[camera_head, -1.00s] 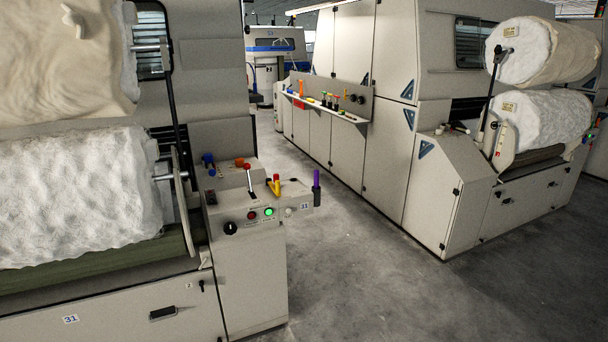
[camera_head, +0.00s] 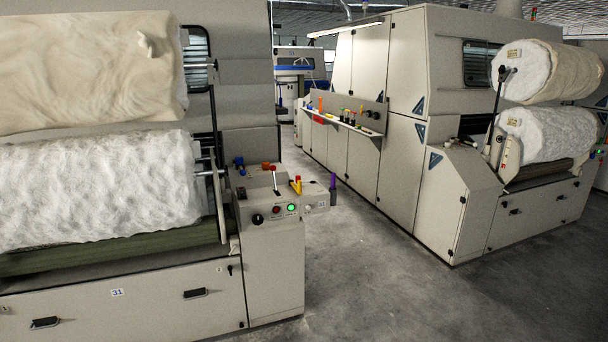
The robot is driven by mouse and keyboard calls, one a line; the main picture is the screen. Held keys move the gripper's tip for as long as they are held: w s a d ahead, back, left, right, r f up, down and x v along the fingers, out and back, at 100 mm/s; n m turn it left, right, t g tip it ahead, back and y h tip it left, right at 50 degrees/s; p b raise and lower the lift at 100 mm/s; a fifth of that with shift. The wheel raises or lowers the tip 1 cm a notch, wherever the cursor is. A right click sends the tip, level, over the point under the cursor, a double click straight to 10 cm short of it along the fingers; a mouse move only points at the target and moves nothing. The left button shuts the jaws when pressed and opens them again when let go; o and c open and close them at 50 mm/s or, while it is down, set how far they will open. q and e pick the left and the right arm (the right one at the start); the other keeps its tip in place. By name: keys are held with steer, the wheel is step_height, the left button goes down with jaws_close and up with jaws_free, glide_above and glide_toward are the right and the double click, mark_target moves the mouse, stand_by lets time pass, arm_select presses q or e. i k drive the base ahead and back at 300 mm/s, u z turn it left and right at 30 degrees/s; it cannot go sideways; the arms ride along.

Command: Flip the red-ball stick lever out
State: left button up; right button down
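The red-ball stick lever (camera_head: 275,181) stands on top of the control box (camera_head: 270,240) at the right end of the left machine. It has a pale stick and a small red ball at its upper end, and it leans slightly. A yellow lever (camera_head: 297,185) with a red part stands just right of it. A purple-handled lever (camera_head: 333,188) stands upright at the box's right edge. Neither of my grippers shows in the head view.
Blue and orange-red knobs (camera_head: 240,163) sit behind the lever. A black knob (camera_head: 257,219) and a lit green button (camera_head: 291,208) are on the box front. A shelf (camera_head: 345,122) holds several coloured items. Grey floor (camera_head: 370,270) lies clear between the machines.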

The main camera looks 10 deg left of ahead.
mark_target(272, 168)
steer(key=z, duration=0.35)
steer(key=i, duration=3.95)
steer(key=u, duration=1.95)
steer(key=i, duration=0.9)
steer(key=u, duration=0.75)
